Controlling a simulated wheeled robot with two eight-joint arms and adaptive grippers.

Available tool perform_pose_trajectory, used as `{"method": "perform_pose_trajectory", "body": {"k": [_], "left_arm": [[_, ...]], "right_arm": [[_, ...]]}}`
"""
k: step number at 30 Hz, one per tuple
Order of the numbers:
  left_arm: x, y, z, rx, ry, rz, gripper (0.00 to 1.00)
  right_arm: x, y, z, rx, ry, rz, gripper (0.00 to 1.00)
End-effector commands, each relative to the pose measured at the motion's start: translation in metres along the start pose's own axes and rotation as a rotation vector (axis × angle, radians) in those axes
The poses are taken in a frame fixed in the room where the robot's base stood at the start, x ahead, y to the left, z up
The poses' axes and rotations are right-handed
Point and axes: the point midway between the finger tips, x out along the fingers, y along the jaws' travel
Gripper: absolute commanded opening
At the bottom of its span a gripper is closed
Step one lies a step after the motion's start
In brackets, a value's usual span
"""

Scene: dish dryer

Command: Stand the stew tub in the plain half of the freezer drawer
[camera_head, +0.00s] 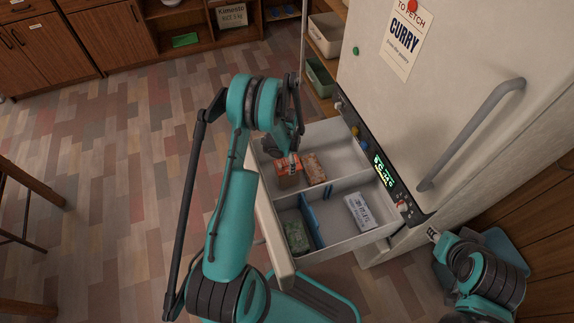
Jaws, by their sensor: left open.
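The freezer drawer (262,222) is pulled out below the fridge door and split into two halves by a cross wall. The far half holds an orange-and-white tub or pack (289,172) and a brown-orange pack (314,168) side by side. The near half has a blue divider (312,222), with a green pack (297,237) to its left and a white labelled pack (360,211) to its right. I cannot read which one is the stew tub. My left gripper (293,148) is open just above the orange-and-white one; contact is unclear. My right gripper (434,235) is beside the fridge, its fingers unclear.
The fridge door (440,80) with its long handle (470,135) rises behind the drawer. A note (408,38) on it reads "to fetch curry". Shelves with bins (322,75) stand left of the fridge.

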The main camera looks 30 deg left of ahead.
Motion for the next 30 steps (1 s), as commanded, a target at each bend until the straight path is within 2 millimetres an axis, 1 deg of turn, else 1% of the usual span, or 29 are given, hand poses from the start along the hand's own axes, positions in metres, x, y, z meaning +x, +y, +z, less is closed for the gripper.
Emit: {"method": "perform_pose_trajectory", "body": {"k": [1,4,8,11,14,15,17,18,20,21,23,24,26,27,29,30], "left_arm": [[-0.013,0.000,0.000,0.000,0.000,0.000,0.85],[-0.026,0.000,0.000,0.000,0.000,0.000,0.85],[-0.037,0.000,0.000,-0.002,0.001,-0.002,0.85],[-0.056,0.003,-0.004,-0.017,0.010,-0.014,0.85],[-0.093,0.010,-0.012,-0.059,0.033,-0.045,0.85],[-0.112,0.015,-0.015,-0.082,0.047,-0.061,0.85],[-0.143,0.025,-0.019,-0.122,0.071,-0.086,0.85],[-0.163,0.032,-0.021,-0.150,0.090,-0.103,0.85],[-0.191,0.045,-0.023,-0.192,0.119,-0.127,0.85],[-0.209,0.054,-0.023,-0.219,0.140,-0.141,0.85],[-0.234,0.069,-0.022,-0.261,0.172,-0.161,0.85],[-0.249,0.080,-0.021,-0.288,0.194,-0.173,0.85],[-0.269,0.096,-0.017,-0.329,0.230,-0.189,0.85],[-0.282,0.108,-0.014,-0.357,0.254,-0.199,0.85],[-0.298,0.125,-0.009,-0.397,0.291,-0.211,0.85],[-0.307,0.137,-0.004,-0.424,0.317,-0.217,0.85]], "right_arm": [[-0.005,0.000,-0.004,0.000,0.000,0.000,0.32],[-0.008,0.000,-0.006,0.000,0.000,0.000,0.32],[-0.010,0.000,-0.007,0.000,0.000,0.000,0.32],[-0.010,0.000,-0.007,0.000,0.000,0.000,0.32],[-0.010,0.000,-0.007,0.000,0.000,0.000,0.32],[-0.010,0.000,-0.007,0.000,0.000,0.000,0.32],[-0.010,0.000,-0.007,0.000,0.000,0.000,0.32],[-0.010,0.000,-0.007,0.000,0.000,0.000,0.32],[-0.010,0.000,-0.007,0.000,0.000,0.000,0.32],[-0.010,0.000,-0.007,0.000,0.000,0.000,0.32],[-0.010,0.000,-0.007,0.000,0.000,0.000,0.32],[-0.010,0.000,-0.007,0.000,0.000,0.000,0.32],[-0.010,0.000,-0.007,0.000,0.000,0.000,0.32],[-0.010,0.000,-0.007,0.000,0.000,0.000,0.32],[-0.010,0.000,-0.007,0.000,0.000,0.000,0.32],[-0.010,0.000,-0.007,0.000,0.000,0.000,0.32]]}}
